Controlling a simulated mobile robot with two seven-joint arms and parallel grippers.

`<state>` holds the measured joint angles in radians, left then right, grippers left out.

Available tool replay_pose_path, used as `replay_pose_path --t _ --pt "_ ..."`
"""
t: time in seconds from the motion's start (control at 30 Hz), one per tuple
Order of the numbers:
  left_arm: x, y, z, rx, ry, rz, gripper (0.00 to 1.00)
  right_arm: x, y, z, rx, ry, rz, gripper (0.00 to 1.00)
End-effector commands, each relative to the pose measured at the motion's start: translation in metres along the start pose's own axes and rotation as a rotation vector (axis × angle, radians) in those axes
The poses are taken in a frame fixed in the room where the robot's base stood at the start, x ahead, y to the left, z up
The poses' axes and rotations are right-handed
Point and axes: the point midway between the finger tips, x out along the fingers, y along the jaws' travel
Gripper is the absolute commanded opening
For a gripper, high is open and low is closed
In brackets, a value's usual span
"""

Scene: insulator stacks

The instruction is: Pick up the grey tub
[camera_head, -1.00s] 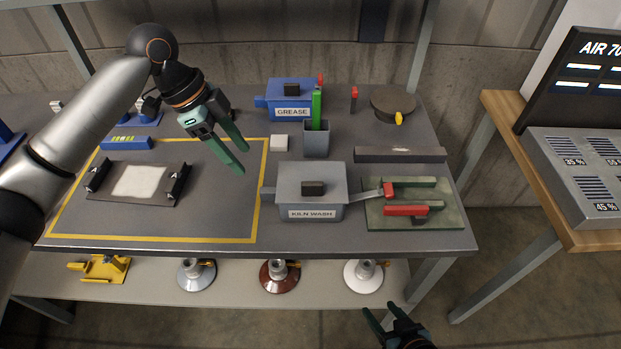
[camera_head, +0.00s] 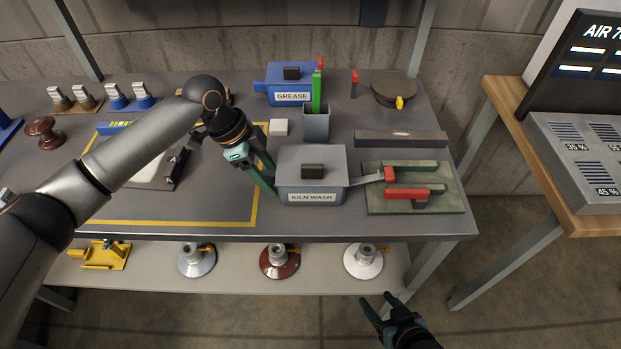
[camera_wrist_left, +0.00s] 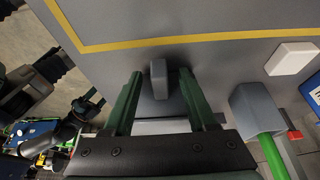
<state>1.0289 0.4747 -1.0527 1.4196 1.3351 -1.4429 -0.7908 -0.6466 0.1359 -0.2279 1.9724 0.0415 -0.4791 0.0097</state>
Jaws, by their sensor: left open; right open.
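The grey tub (camera_head: 312,178), labelled KILN WASH, stands on the grey bench with its lid on. The lid has a dark knob. My left gripper (camera_head: 272,180) is open at the tub's left side, its fingers reaching down beside the wall. In the left wrist view, a short grey lug (camera_wrist_left: 159,80) lies between the open fingers (camera_wrist_left: 158,82). I cannot tell whether the fingers touch it. Part of the tub (camera_wrist_left: 165,127) shows behind the fingers. My right gripper (camera_head: 380,304) is open and empty, low in front of the bench.
A red-handled tool (camera_head: 389,174) reaches the tub's right side from a green board (camera_head: 440,203). A grey cup (camera_head: 316,124) with a green tool and a blue GREASE tub (camera_head: 290,84) stand behind. A white block (camera_head: 278,127) is close by. The yellow-outlined area's front is clear.

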Motion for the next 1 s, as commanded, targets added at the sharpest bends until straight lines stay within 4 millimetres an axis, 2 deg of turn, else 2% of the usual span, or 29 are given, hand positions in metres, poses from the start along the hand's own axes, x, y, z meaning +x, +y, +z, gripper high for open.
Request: replay_pose_path --t 0.17,0.67,1.0 --pt "-0.0001 -0.0001 -0.0003 0.0 0.0 -0.001 0.57 -0.0001 -0.0006 -0.0003 0.0 0.0 -0.001 0.59" --pt "-0.0006 -0.0002 -0.0004 0.0 0.001 -0.001 0.01 0.0 -0.0003 -0.0002 -0.002 0.0 -0.001 0.59" --pt "-0.0008 -0.0002 -0.0004 0.0 0.001 -0.001 0.0 0.0 0.0003 0.0001 -0.003 0.0 0.0 0.59"
